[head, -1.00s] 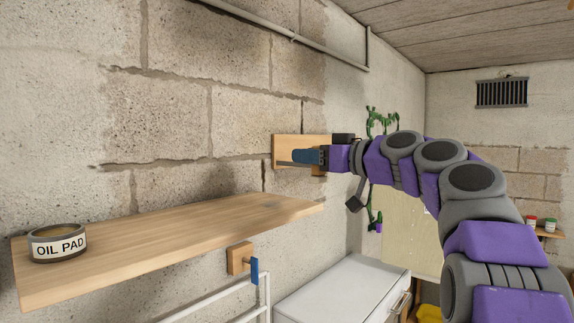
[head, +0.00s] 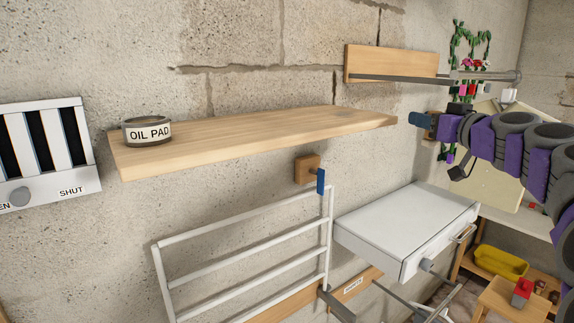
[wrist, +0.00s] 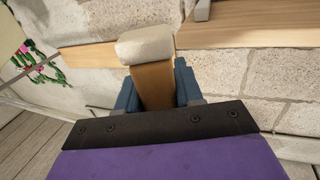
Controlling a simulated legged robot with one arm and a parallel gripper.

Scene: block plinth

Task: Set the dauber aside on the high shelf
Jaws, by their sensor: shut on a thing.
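The dauber (wrist: 153,75) has a tan wooden handle and a pale, blocky head. In the wrist view my gripper (wrist: 157,90) is shut on its handle, between two blue fingers, with the pale head beyond the fingertips. In the head view my gripper (head: 420,120) is just right of the right end of the long wooden shelf (head: 260,135); I cannot make out the dauber there. The shelf is fixed to the block wall. Its middle and right are bare.
An OIL PAD tin (head: 147,131) stands on the shelf's left end. A wooden board with a metal rail (head: 395,63) is on the wall above right. Below are a blue-handled peg (head: 320,181), a white rack (head: 245,255) and a white drawer unit (head: 405,225). A vent panel (head: 45,155) is at left.

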